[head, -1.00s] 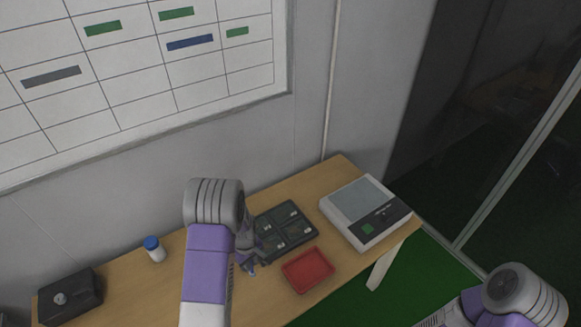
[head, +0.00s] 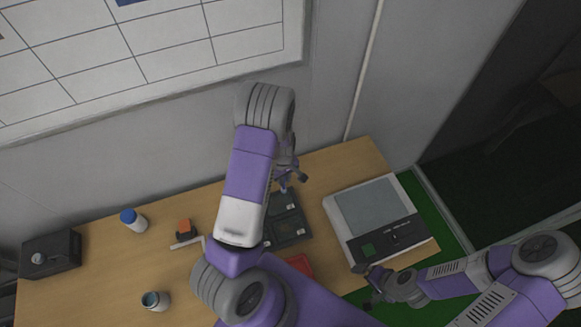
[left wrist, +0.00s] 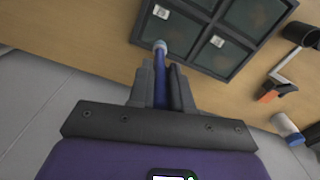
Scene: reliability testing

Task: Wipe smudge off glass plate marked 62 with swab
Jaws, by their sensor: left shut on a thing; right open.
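My left gripper (head: 290,177) is above the back edge of the dark tray (head: 306,238). In the left wrist view the left gripper (left wrist: 161,76) is shut on a blue swab (left wrist: 160,62) with a pale tip. The tip appears at the near edge of the tray (left wrist: 184,62); whether it touches cannot be told. The tray holds several dark glass plates (left wrist: 190,28) with small white labels, too small to read. I cannot pick out plate 62 or its smudge. My right gripper (head: 368,286) is open and empty, near the table's front edge.
A white device (head: 335,218) with a grey top stands right of the tray. A red tray (head: 299,265) is in front, partly behind my left arm. An orange-topped holder (head: 184,228), a blue-capped bottle (head: 134,220), a jar (head: 155,301) and a black box (head: 48,256) are left.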

